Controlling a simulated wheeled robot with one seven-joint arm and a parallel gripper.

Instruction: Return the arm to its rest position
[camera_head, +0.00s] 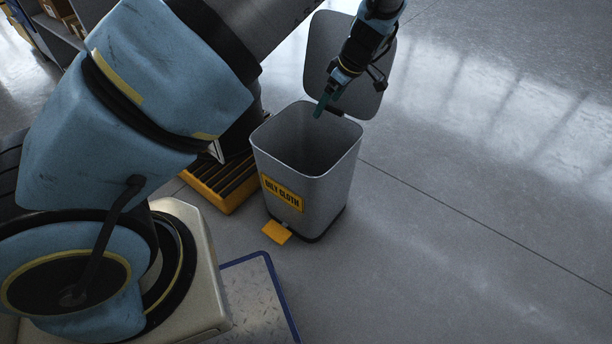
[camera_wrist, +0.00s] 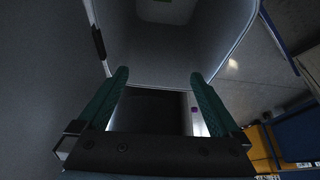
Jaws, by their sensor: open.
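My gripper (camera_head: 322,104) is above the back part of the opening of a grey bin, near its raised lid. In the wrist view my gripper (camera_wrist: 158,82) has its two green fingers spread apart with nothing between them. The bin (camera_head: 318,185) stands upright on the floor with a yellow label reading "OILY CLOTH" and a yellow pedal. Its lid (camera_head: 340,50) is open behind the gripper. The bin's inner wall (camera_wrist: 180,45) fills the upper middle of the wrist view. The bottom of the bin is dark in the head view.
A yellow slatted step or pallet (camera_head: 222,184) lies left of the bin. A blue-edged metal plate (camera_head: 258,295) lies in front. Shelving (camera_head: 55,30) stands at the upper left. The grey floor (camera_head: 480,200) to the right is clear.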

